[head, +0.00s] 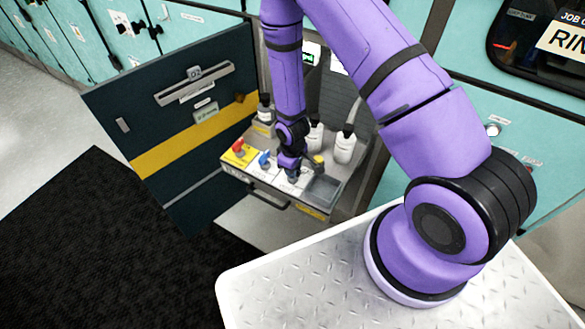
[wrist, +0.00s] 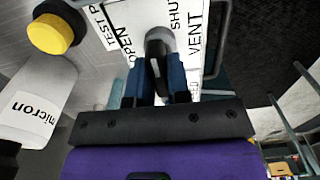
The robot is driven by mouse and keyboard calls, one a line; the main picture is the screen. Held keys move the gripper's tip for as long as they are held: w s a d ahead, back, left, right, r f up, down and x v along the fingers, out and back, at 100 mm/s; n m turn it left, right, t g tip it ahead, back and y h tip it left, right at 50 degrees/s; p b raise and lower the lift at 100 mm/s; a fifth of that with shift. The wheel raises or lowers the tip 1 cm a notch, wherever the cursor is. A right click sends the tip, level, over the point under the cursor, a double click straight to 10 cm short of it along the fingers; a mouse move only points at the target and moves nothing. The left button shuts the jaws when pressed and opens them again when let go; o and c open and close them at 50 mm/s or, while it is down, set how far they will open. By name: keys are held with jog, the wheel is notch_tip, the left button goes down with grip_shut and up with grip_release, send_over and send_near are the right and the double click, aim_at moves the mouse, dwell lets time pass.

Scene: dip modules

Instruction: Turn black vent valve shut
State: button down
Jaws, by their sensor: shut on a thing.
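The black vent valve (wrist: 156,48) shows in the wrist view, its handle between the two blue fingers of my gripper (wrist: 159,76). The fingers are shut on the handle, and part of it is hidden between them. The white label plate (wrist: 200,15) around it reads OPEN on the left, SHUT at the upper right and VENT further right. The handle lies roughly upright in the picture, between the OPEN and SHUT words; its exact angle is hard to tell. In the head view my gripper (head: 291,172) reaches down to the panel and hides most of the black valve.
A red valve (head: 239,146) and a blue valve (head: 264,158) sit left of my gripper on the pulled-out tray. White bottles (head: 345,146) stand behind, one close by in the wrist view (wrist: 35,105). A yellow-faced knob (wrist: 50,34) is near. An open dark door (head: 180,110) stands left.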

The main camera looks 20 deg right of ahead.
dwell(0.4)
jog(key=c, duration=1.1)
grip_release()
jog(key=shift+r, duration=0.1)
notch_tip(320, 180, up, 11)
jog(key=shift+f, duration=0.2)
